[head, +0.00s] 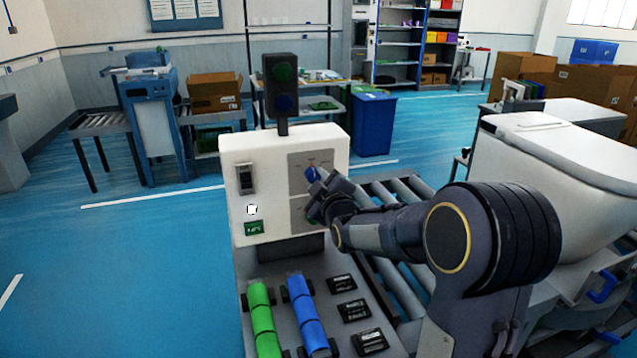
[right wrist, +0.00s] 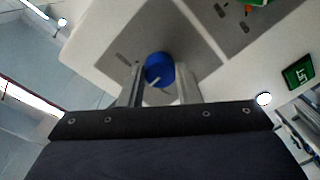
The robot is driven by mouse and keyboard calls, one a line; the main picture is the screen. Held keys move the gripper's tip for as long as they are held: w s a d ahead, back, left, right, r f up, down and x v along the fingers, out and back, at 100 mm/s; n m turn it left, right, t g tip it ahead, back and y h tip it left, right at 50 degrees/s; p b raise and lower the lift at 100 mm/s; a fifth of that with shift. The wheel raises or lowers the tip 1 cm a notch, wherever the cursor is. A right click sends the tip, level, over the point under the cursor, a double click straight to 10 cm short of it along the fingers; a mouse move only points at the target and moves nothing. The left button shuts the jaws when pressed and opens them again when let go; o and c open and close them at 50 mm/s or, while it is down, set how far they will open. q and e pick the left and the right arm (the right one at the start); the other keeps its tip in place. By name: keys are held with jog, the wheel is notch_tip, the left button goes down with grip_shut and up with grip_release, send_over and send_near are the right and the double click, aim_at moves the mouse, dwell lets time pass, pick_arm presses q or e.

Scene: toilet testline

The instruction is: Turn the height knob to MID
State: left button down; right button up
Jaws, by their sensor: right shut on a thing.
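The height knob (head: 311,174) is a blue round knob on a grey plate (head: 297,182) at the right of the white control panel (head: 238,152). In the right wrist view the knob (right wrist: 159,70) shows a pale pointer line and sits between the two fingers. My right gripper (head: 317,182) is shut on the knob, and its fingers (right wrist: 160,88) show on either side of it. The gripper hides part of the plate and the lower right of the panel. The labels around the knob are too small to read. My left gripper is not in view.
A black switch (head: 246,178), a white button (head: 252,210) and a green display (head: 254,228) are on the panel's left. A signal lamp (head: 281,85) rises behind it. Green (head: 263,320) and blue rollers (head: 306,315) lie in front. A conveyor (head: 392,190) runs behind my right arm.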

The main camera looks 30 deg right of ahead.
jog(key=o, duration=1)
jog(key=shift+c, duration=0.2)
jog(key=v, duration=0.8)
jog(key=shift+f, duration=0.1)
jog(key=s+a+f+m+g+y, duration=0.2)
jog(key=s+a+f+m+g, duration=0.1)
jog(key=s, duration=0.6)
jog(key=s+a+f+m+g+y+p, duration=0.1)
jog(key=s+a+f+m+g+y, duration=0.2)
jog(key=s+a, duration=0.4)
jog(key=s+a+f+m+g+y+p, duration=0.1)
jog(key=s+a+g, duration=0.4)
jog(key=s, duration=0.7)
notch_tip(320, 180, down, 2)
jog(key=shift+s+f+m+g+y, duration=0.25)
jog(key=shift+m+y, duration=0.45)
jog(key=shift+m, duration=0.5)
